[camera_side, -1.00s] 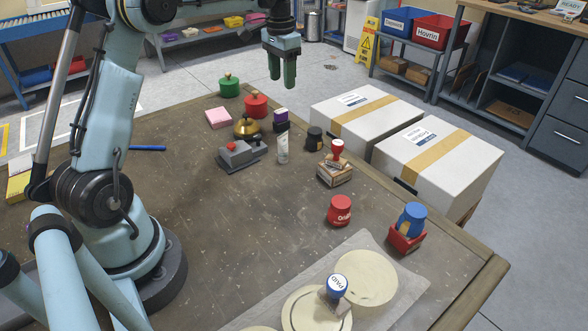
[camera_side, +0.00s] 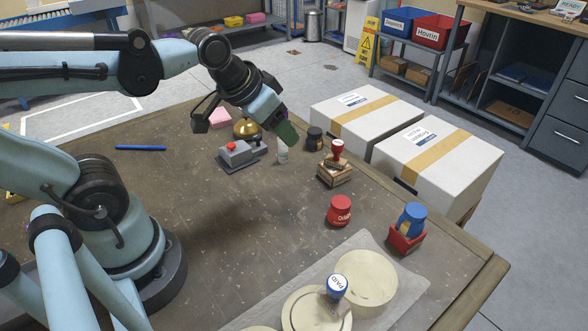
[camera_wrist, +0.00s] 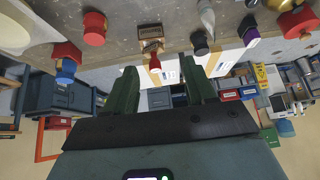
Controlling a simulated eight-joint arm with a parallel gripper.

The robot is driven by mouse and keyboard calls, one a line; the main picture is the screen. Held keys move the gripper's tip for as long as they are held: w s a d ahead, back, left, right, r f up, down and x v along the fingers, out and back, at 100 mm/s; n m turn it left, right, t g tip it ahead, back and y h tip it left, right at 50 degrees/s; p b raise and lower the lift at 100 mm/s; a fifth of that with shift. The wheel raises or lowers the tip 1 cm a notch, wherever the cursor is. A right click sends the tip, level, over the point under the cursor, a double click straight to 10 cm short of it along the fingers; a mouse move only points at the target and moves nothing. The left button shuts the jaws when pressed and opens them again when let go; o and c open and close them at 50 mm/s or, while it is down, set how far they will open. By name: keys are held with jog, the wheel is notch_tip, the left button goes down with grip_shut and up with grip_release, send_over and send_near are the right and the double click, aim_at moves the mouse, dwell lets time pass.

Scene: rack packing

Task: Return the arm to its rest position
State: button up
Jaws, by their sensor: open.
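My gripper (camera_side: 286,136) hangs in the air above the back part of the table (camera_side: 218,223), tilted down to the right in the side view. In the wrist view my gripper (camera_wrist: 163,90) shows two green fingers spread apart with nothing between them. The wrist view looks out level and upside down, with the tabletop along its upper edge. In the side view my gripper and wrist hide the items at the back of the table.
Near my gripper are a white tube (camera_side: 283,155), a grey device with a red button (camera_side: 238,153) and a black-capped jar (camera_side: 314,138). A red-handled stamp (camera_side: 337,150) stands on a wooden block. White boxes (camera_side: 437,155) stand beyond the right edge. The table's middle is clear.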

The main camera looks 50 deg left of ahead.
jog(key=shift+s+d+f+t, duration=0.3)
jog(key=shift+s+d+f, duration=0.25)
jog(key=shift+s+f, duration=0.25)
